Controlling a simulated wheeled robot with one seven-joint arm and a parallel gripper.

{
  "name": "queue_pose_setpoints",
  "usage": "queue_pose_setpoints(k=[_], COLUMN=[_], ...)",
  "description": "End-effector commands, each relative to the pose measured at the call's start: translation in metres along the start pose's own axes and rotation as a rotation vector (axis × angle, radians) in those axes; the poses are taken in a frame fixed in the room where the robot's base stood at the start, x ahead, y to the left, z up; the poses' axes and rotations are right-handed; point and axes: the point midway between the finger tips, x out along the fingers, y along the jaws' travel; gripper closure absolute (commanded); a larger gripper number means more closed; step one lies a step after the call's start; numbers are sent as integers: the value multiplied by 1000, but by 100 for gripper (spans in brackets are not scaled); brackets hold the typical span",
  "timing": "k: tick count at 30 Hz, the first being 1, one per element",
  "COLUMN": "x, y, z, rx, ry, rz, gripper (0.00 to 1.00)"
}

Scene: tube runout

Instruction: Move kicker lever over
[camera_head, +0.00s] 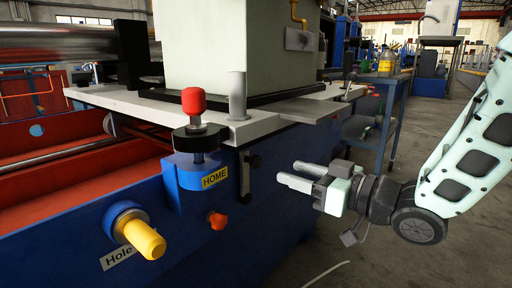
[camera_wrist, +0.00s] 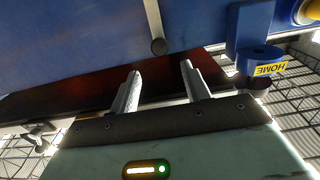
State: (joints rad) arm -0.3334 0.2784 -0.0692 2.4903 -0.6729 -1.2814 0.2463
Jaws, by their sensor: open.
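No visible label names the kicker lever, so I cannot tell for certain which part it is. A narrow upright bar (camera_head: 245,178) with a dark round knob (camera_head: 256,160) hangs on the blue machine's side, right of the HOME block (camera_head: 190,172). A dark round knob (camera_wrist: 158,47) at the end of a pale bar (camera_wrist: 152,18) shows ahead of my fingers in the wrist view. A red-topped post (camera_head: 194,101) stands on the HOME block. My gripper (camera_head: 286,173) is open and empty, right of the upright bar and apart from it. Its fingers (camera_wrist: 162,82) also show spread in the wrist view.
A yellow handle (camera_head: 144,240) with a partly hidden "Hole" label sticks out at lower left. A white plate (camera_head: 310,109) overhangs above my gripper. A blue cart (camera_head: 388,88) stands behind; the floor at right is largely clear.

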Motion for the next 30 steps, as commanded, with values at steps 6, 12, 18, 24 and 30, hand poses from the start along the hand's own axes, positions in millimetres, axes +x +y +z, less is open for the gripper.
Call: queue_pose_setpoints(k=[6,12,18,24,30], x=[48,83,102,107,106], y=[-1,-1,-1,-1,0], z=[4,4,2,1,1], rx=[-3,-2,-2,-1,-1], ry=[6,6,4,4,4], rz=[-4,-3,-2,-1,-1], gripper=[53,53,53,53,64])
